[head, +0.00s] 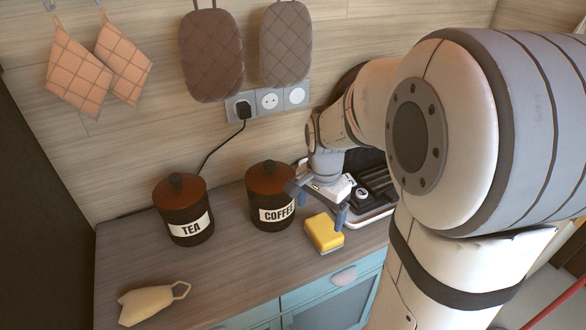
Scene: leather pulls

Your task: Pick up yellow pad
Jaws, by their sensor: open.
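The yellow pad (323,232) lies on the wooden counter near its front edge, to the right of the coffee canister. It looks like a small yellow block with a paler underside. My gripper (322,207) is open, with its two blue-grey fingers just above and behind the pad. One fingertip is close to the pad's upper right side, and the other is beside the coffee canister. I cannot tell whether either finger touches the pad. Nothing is held.
The coffee canister (270,196) stands close to my gripper's left finger. A tea canister (184,209) stands further left. A light tray (377,209) with dark items sits behind and right. A beige pouch (150,303) lies front left. The counter (235,270) is clear between.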

